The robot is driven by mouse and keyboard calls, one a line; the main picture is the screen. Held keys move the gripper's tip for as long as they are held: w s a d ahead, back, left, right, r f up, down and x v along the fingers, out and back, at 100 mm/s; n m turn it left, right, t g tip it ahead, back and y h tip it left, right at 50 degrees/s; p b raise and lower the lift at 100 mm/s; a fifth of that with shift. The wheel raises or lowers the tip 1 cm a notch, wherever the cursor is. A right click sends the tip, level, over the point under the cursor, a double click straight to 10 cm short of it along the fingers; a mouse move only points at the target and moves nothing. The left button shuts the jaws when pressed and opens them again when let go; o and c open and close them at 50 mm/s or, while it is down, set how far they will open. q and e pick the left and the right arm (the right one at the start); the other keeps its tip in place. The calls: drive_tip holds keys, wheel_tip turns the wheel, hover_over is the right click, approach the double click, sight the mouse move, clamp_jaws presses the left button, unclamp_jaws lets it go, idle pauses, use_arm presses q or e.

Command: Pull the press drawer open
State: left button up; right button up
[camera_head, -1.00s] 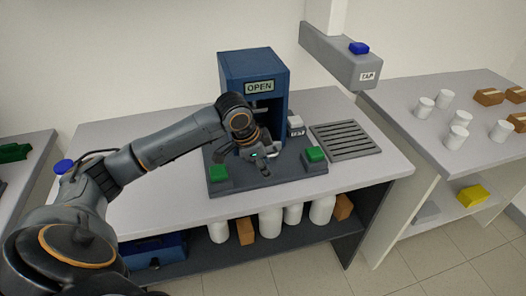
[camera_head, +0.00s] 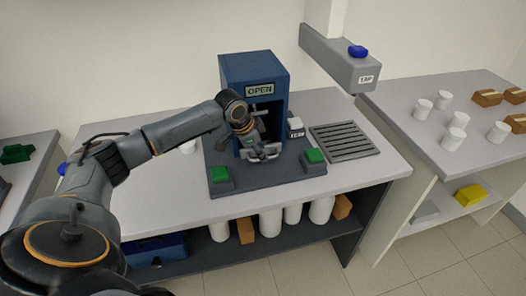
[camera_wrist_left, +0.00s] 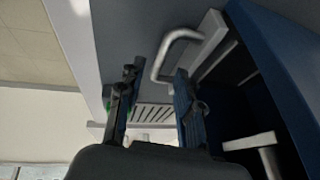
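The blue press (camera_head: 236,76) with its OPEN sign stands on a dark base on the middle table. In the left wrist view, a silver U-shaped handle (camera_wrist_left: 163,62) sits on the light grey drawer front (camera_wrist_left: 211,38) at the press opening. My left gripper (camera_head: 265,154) is at the front of the press, low by the opening. The left wrist view shows its fingers (camera_wrist_left: 156,76) apart, with the handle just beyond and between the fingertips. I see no contact. In the head view, the gripper largely hides the drawer. My right gripper is not in view.
Green buttons (camera_head: 219,174) and (camera_head: 315,156) flank the front of the base. A small white-topped box (camera_head: 296,125) and a slotted grey tray (camera_head: 345,141) are to the right. The grey tap (camera_head: 345,66) overhangs at the back right.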

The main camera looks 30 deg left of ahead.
use_arm(q)
drive_tip(key=shift+x, duration=1.2)
clamp_jaws()
